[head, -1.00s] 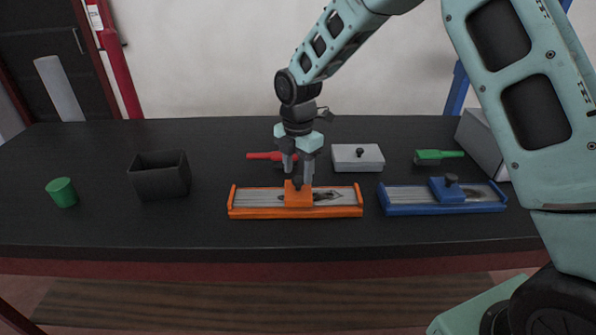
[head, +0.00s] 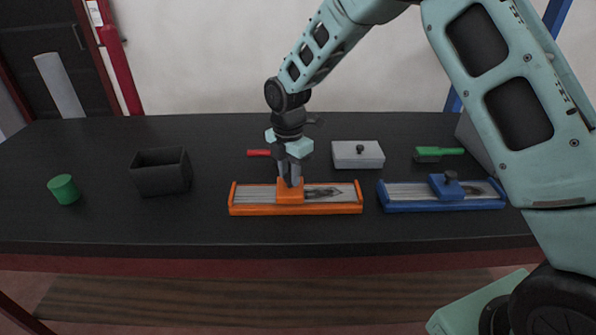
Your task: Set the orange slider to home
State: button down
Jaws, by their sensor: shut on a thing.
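The orange slider (head: 290,196) is a block on an orange-framed rail (head: 335,208) with a pale track and a dark marking right of the block. The block sits a little left of the rail's middle. My gripper (head: 290,180) points down from above and is shut on the block's knob, which its fingers mostly hide. The marks on the track are too small to read, so I cannot tell which end is home.
A blue slider rail (head: 440,206) stands close on the right. Behind are a grey box with a knob (head: 358,155), a green-handled brush (head: 438,152) and a red-handled tool (head: 259,153). The table front is clear.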

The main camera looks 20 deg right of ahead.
jog(key=w+a, duration=0.1)
jog(key=a, duration=0.2)
jog(key=w+a, duration=0.1)
jog(key=a, duration=0.3)
jog(key=w+a, duration=0.1)
jog(key=a, duration=0.2)
jog(key=shift+w+a+r, duration=0.1)
jog(key=shift+w+a, duration=0.2)
jog(key=shift+a, duration=0.05)
jog(key=c, duration=1.1)
grip_release()
jog(key=shift+a, duration=0.15)
jog(key=shift+r, duration=0.1)
notch_tip(320, 180, up, 17)
jog(key=b, duration=0.3)
jog(key=shift+r, duration=0.1)
